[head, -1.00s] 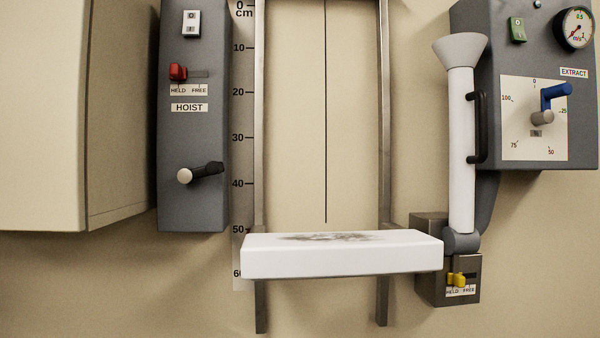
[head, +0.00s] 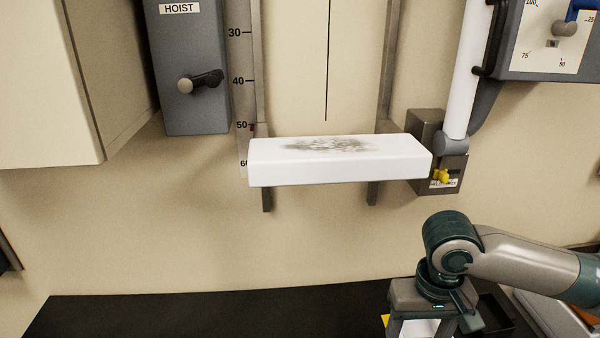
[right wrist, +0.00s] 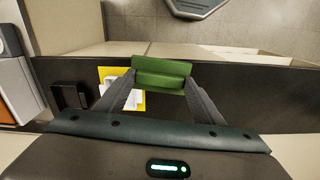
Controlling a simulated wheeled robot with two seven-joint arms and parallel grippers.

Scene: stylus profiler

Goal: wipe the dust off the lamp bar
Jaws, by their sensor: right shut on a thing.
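The lamp bar (head: 345,169) is a long white block mounted level across two metal rails in the middle of the head view. A grey, smudged dust patch (head: 325,145) lies on its top face, around the middle. My right gripper (right wrist: 163,84) is shut on a green block (right wrist: 163,72), seen in the right wrist view. In the head view my right arm is below and to the right of the bar, low over the bench and apart from the bar; the green block is not visible there. My left gripper is not in view.
A black bench (head: 200,315) runs along the bottom. The hoist box (head: 185,75) and a cabinet (head: 50,90) are at left. The wall below the bar is clear.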

